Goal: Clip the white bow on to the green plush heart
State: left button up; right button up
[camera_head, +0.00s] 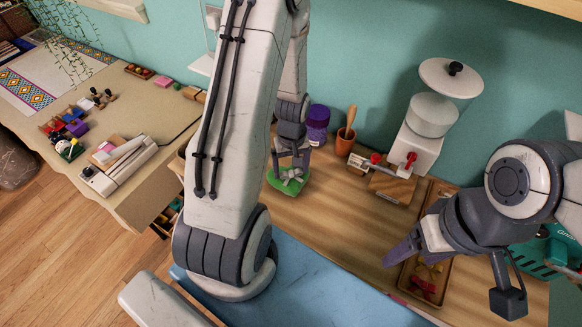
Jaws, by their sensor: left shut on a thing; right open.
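The green plush heart (277,184) is small in view, at the back left of the wooden table just below my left gripper. The white bow (291,178) shows as a small pale shape over the heart, between the fingertips of my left gripper (290,171). The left gripper is shut on the bow and points down. Whether the bow is fastened to the heart or only touches it, I cannot tell at this size. My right gripper (450,279) is open and empty at the right, its fingers spread wide above a tray.
A purple jar (317,122) and an orange pot (345,143) stand close behind the heart. A white machine (420,135) stands at the back. The wooden tray (408,281) with small coloured pieces lies under my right gripper. The table's middle is clear.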

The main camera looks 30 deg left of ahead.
pick_arm(q)
jog(key=shift+f, duration=0.25)
dwell(0.5)
jog(key=o, duration=0.5)
jog(key=shift+o, duration=0.2)
notch_tip(320, 180, up, 10)
jog(key=shift+r+b, duration=0.25)
jog(key=shift+b, duration=0.05)
jog(key=shift+r, duration=0.1)
notch_tip(320, 180, up, 9)
jog(key=p, duration=0.8)
dwell(0.3)
